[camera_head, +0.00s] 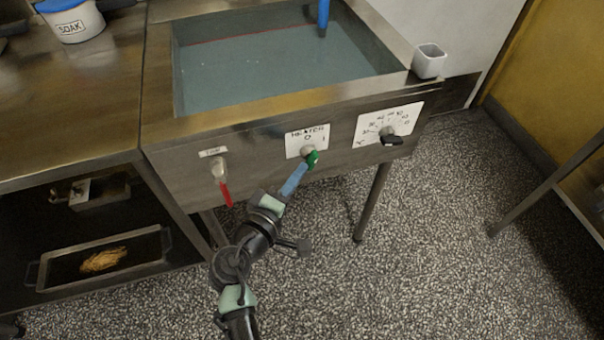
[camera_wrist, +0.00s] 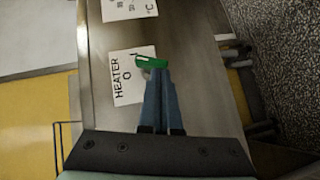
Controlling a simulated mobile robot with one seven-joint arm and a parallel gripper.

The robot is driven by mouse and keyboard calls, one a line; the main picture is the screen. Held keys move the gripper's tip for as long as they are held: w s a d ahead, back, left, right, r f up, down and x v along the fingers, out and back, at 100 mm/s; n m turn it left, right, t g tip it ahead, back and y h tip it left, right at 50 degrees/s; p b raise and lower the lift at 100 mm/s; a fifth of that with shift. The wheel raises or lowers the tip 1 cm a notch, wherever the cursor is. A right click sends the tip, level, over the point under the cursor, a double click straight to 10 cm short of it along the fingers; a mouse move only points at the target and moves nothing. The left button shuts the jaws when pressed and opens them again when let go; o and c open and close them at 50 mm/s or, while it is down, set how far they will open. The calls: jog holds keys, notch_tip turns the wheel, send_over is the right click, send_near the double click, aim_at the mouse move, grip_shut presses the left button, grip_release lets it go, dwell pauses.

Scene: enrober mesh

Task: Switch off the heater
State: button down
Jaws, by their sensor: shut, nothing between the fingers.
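The heater switch has a green lever (camera_head: 313,158) on a metal hub below a white label (camera_head: 294,143) reading HEATER, with marks O and I. The lever lies right of the hub, on the side of the I mark. In the wrist view the green lever (camera_wrist: 148,62) lies near the I, with the HEATER label (camera_wrist: 125,86) beside it. My gripper (camera_head: 303,165) is shut and empty, its blue fingertips at the lever's lower-left side. In the wrist view my fingertips (camera_wrist: 160,74) partly cover the hub; I cannot tell whether they touch the lever.
The water-filled tank (camera_head: 158,100) is above the panel. A tap with a red handle (camera_head: 226,194) is to the left and a black temperature knob (camera_head: 391,140) to the right. Open floor lies right of my arm.

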jog(key=f+n+t+b, duration=0.1)
jog(key=b, duration=0.2)
jog(key=shift+h+b, duration=0.3)
jog(key=shift+h, duration=0.1)
jog(key=shift+w, duration=0.1)
dwell(0.4)
